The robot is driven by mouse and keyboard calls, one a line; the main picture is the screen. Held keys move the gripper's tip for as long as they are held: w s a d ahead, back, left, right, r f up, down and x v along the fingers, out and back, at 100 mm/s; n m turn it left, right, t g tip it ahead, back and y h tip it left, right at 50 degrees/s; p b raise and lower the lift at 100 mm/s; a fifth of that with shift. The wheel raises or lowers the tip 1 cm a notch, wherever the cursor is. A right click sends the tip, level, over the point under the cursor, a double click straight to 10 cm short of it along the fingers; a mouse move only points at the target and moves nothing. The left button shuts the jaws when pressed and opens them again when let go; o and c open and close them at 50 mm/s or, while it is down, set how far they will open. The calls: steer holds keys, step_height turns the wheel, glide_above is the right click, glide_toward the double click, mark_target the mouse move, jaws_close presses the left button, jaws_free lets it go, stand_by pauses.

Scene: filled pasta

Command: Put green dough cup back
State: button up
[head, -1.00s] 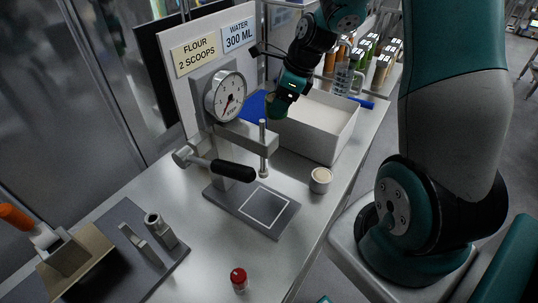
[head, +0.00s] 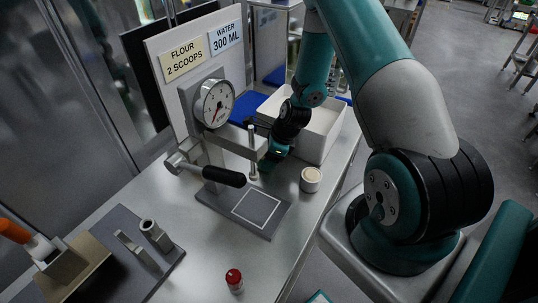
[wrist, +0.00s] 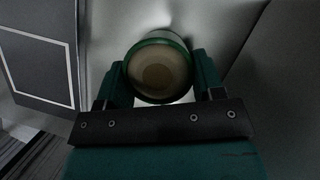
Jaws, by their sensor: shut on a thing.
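The green dough cup (wrist: 160,68) shows in the wrist view as a round cup with a dark green rim and pale dough inside. My gripper (wrist: 158,82) is shut on it, with one finger on each side. In the head view my gripper (head: 268,163) is low over the counter, between the press and the white box. The cup is mostly hidden there behind my gripper and the press rod, so I cannot tell whether it touches the counter.
A white cup of dough (head: 311,181) stands just right of my gripper. The press (head: 215,143) with its dark base plate (head: 243,214) is close on the left. An open white box (head: 318,143) is behind. A red-capped jar (head: 234,281) stands at the front.

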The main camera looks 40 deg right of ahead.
steer(key=shift+f, duration=0.2)
steer(key=o, duration=1.1)
steer(key=shift+c, duration=0.2)
steer(key=shift+r, duration=0.1)
steer(key=b+v, duration=0.2)
steer(key=v, duration=1)
steer(key=shift+a+r, duration=0.1)
